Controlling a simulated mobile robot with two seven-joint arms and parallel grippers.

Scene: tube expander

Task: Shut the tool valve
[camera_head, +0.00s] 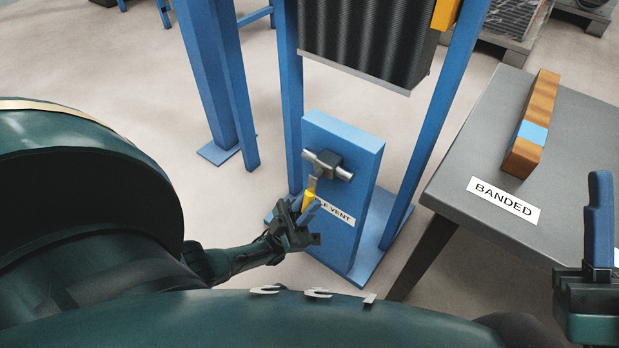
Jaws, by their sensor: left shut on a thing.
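The tool valve (332,166) is a grey pipe fitting on the front of a blue box-shaped post (352,140). Its lever hangs down and slightly left from the body and ends in a yellow handle (309,199). My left gripper (307,207) is shut on the yellow handle, with its blue fingers around it. The fingers hide part of the handle. A white label (340,212) below the valve reads "EVENT" at its visible end; its left part is hidden. My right gripper (599,225) is at the right edge, apart from the valve; its finger opening cannot be made out.
A grey table (460,165) stands to the right with a "BANDED" label (503,201) and a wooden block with a blue band (533,120). Blue frame posts (288,95) flank the valve post. A dark ribbed block (365,40) hangs above.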

